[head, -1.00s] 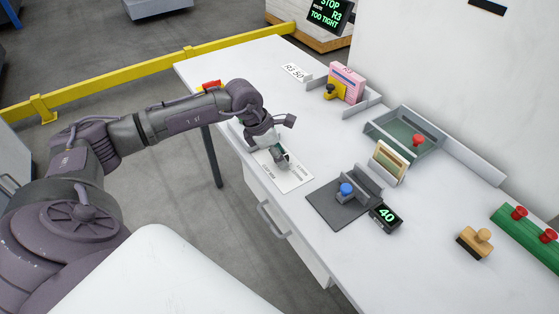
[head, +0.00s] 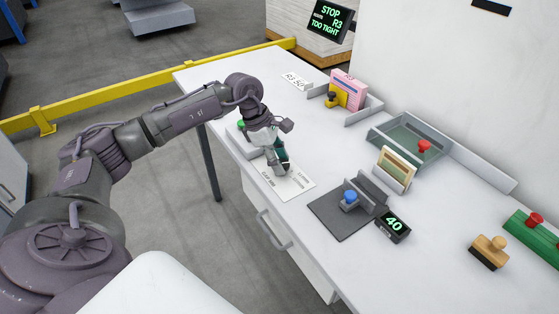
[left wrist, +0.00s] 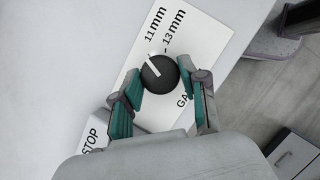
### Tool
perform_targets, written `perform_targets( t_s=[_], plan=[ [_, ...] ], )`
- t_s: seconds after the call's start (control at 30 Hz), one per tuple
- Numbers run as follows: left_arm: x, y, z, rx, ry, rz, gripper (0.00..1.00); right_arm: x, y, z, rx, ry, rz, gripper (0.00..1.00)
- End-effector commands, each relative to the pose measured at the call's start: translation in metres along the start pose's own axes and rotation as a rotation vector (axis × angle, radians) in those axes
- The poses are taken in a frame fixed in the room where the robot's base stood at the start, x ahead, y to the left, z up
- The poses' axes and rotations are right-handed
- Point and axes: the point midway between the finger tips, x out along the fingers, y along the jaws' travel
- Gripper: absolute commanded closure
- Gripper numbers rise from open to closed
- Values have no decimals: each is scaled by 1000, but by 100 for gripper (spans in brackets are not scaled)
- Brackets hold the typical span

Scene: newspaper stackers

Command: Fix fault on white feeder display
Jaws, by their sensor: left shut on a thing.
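The display (head: 331,20) at the top reads "STOP R3 TOO TIGHT" in green. A white plate (head: 298,184) lies near the table's front left edge. In the left wrist view the plate (left wrist: 197,50) carries "11mm", "13mm" and a partly hidden "GA". My right gripper is not in view.
A block with a green button (head: 242,125) stands just left of my left gripper. A dark pad with a blue knob (head: 349,197) and a small "40" readout (head: 393,225) are to the right. A pink box (head: 349,88), glassy tray (head: 437,151) and wooden stamp (head: 489,251) stand farther off.

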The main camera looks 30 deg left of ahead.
Motion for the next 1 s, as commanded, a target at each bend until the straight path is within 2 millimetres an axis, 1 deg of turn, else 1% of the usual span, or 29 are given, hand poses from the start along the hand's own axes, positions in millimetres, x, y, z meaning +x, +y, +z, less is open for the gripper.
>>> perform_targets(
  t_s=[0.2, 0.23, 0.37, 0.67, 0.77, 0.87, 1.0],
  plan=[
    [-1, 0, 0, -2, 1, 2, 92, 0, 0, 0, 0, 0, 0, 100],
    [-1, 0, 0, -2, 1, 2, 55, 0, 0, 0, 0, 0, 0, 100],
    [-1, 0, 0, -2, 1, 2, 34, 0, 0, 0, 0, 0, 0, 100],
    [-1, 0, 0, -2, 1, 2, 33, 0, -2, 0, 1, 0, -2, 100],
    [-7, 1, 0, -2, 0, 4, 33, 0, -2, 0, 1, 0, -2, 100],
    [-21, 1, 0, -2, 1, 5, 33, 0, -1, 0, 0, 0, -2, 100],
    [-50, 1, 0, -2, 0, 7, 33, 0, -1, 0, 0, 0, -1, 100]
  ],
)
